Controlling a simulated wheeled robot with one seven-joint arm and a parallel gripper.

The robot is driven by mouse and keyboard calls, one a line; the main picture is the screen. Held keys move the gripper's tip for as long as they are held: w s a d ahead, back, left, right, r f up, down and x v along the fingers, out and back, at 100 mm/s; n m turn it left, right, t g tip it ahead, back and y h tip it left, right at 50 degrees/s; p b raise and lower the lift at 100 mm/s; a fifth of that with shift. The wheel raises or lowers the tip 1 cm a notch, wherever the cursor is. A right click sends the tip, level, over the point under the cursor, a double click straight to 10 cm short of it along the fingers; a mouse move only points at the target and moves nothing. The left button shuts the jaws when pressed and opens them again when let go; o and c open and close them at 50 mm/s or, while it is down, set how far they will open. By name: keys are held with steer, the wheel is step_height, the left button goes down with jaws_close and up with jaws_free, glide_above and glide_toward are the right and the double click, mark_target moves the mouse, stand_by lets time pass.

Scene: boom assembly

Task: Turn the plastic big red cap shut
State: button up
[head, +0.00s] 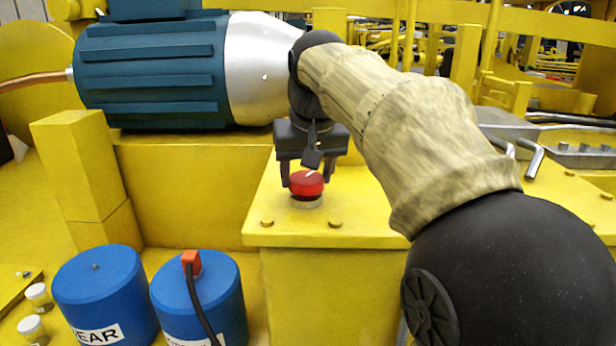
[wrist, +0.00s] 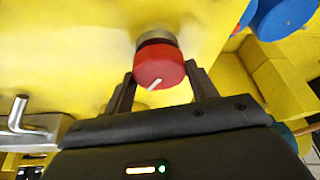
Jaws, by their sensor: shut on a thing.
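The big red cap (head: 307,184) sits on a short pale metal neck (head: 307,202) on top of a yellow box (head: 262,208). In the wrist view the red cap (wrist: 158,62) has a white mark on its face, and the grey neck shows behind it. My gripper (head: 308,180) points down over the cap, with one finger on each side of it. In the wrist view the fingers of my gripper (wrist: 160,82) flank the cap and are shut on it. The thread under the cap is hidden.
A teal and silver motor (head: 150,70) lies behind on the left. Two blue canisters (head: 105,290) stand at lower left, one with a black cable. Bolts dot the yellow box top. A bent metal handle (head: 533,160) is at right.

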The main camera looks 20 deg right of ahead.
steer(key=m+h, duration=0.1)
steer(key=m, duration=0.2)
steer(key=m+g+h, duration=0.1)
steer(key=m, duration=0.2)
steer(key=shift+w+a, duration=0.1)
steer(key=shift+a, duration=0.1)
steer(key=m, duration=0.3)
steer(key=m+g+h, duration=0.1)
steer(key=m, duration=0.1)
steer(key=shift+w+a+m+g+h+p, duration=0.1)
steer(key=shift+m+g+h+p, duration=0.2)
steer(key=shift+m+p, duration=0.1)
steer(key=shift+f, duration=0.1)
steer(key=o, duration=1)
steer(key=p+v, duration=0.1)
steer(key=v, duration=1.1)
